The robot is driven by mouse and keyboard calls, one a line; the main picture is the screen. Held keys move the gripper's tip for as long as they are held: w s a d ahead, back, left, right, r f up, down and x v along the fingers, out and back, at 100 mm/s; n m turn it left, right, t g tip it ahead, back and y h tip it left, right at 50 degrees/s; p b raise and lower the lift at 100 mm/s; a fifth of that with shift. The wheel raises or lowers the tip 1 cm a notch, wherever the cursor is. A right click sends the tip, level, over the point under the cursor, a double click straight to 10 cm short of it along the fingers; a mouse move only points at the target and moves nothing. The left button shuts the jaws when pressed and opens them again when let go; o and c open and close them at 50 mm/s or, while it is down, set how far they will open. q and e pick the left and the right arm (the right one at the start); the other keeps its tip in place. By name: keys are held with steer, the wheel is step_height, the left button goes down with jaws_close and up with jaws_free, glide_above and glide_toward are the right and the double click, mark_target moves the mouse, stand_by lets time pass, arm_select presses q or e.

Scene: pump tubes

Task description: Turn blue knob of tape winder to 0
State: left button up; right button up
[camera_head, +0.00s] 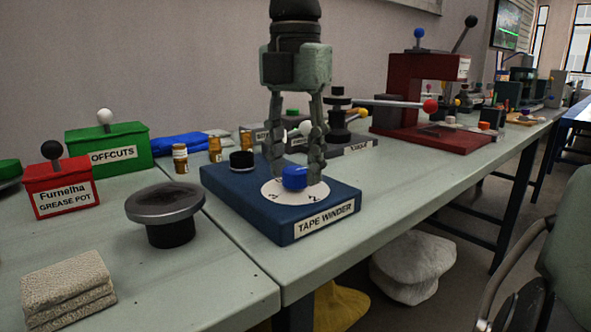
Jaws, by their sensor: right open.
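The tape winder (240,206) is a blue box with a "TAPE WINDER" label, near the front edge of the bench. A blue knob (294,177) sits on its white round dial (287,196). The dial marks are small; a "2" seems to show at the front right, and I cannot tell the knob's setting. My right gripper (295,180) comes down from above, with its open fingers on either side of the knob. I cannot tell whether they touch it. A black cap (241,160) stands on the winder's back left. My left gripper is not in view.
A dark round-topped pedestal (165,210) and folded cloths (68,285) are to the left. A red grease pot (60,190) and green offcuts box (107,145) stand behind. A rod with a red ball (430,106) reaches out right of the gripper.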

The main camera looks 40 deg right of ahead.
steer(key=m, duration=0.3)
steer(key=shift+m, duration=0.4)
steer(key=m, duration=0.4)
jaws_close()
steer(key=shift+r+n, duration=0.1)
steer(key=shift+n, duration=1.6)
